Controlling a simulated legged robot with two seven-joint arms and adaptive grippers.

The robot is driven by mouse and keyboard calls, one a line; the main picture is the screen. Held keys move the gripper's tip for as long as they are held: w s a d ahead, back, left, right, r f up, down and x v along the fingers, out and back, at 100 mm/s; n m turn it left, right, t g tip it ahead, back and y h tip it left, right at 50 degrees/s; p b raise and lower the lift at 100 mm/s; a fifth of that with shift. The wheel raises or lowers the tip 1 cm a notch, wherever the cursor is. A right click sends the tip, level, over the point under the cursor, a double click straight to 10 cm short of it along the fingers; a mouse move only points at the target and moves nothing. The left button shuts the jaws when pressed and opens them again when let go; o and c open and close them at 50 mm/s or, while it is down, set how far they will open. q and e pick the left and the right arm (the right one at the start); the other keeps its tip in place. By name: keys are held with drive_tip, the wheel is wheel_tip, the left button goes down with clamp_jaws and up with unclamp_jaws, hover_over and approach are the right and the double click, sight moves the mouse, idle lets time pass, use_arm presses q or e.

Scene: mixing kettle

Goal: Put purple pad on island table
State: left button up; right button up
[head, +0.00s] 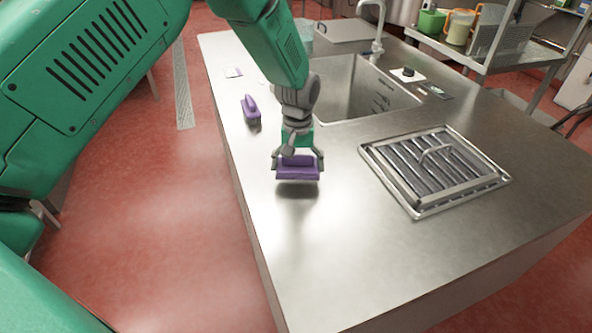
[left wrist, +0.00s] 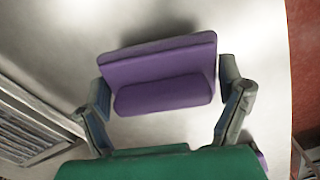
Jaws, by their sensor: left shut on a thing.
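The purple pad (head: 298,173) is a flat block with a raised grip on top. My left gripper (head: 298,160) is shut on it, just above the steel island table (head: 350,245). A shadow lies under the pad, and I cannot tell whether it touches the top. In the left wrist view the pad (left wrist: 160,75) sits between the two fingers of my left gripper (left wrist: 165,105), over the table top (left wrist: 265,60). My right gripper is not in view.
A purple-handled brush (head: 251,108) lies near the table's left edge. A sink (head: 365,88) is behind, and a metal grate (head: 435,168) is set in the top at the right. The front of the top is clear. A steel shelf (head: 490,60) stands beyond.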

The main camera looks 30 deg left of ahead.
sight(304, 168)
use_arm(q)
drive_tip(key=d+f, duration=0.1)
drive_tip(key=f, duration=0.2)
drive_tip(key=shift+d, duration=0.35)
drive_tip(key=shift+d+r, duration=0.1)
drive_tip(key=shift+d, duration=0.25)
drive_tip(key=shift+a, duration=0.35)
drive_tip(key=o, duration=0.8)
drive_tip(key=shift+a+f, duration=0.2)
drive_tip(key=shift+a, duration=0.05)
drive_tip(key=shift+a+f, duration=0.1)
drive_tip(key=shift+a, duration=0.25)
drive_tip(key=shift+d+r, duration=0.25)
drive_tip(key=shift+r, duration=0.15)
drive_tip(key=r, duration=0.4)
drive_tip(key=d+r, duration=0.1)
drive_tip(key=r, duration=0.1)
drive_tip(key=shift+r, duration=0.35)
drive_tip(key=r, duration=0.2)
drive_tip(key=a+r, duration=0.1)
drive_tip(key=r, duration=0.1)
drive_tip(key=shift+a+r, duration=0.1)
drive_tip(key=shift+r, duration=0.3)
drive_tip(key=shift+d+r, duration=0.15)
drive_tip(key=shift+d, duration=0.4)
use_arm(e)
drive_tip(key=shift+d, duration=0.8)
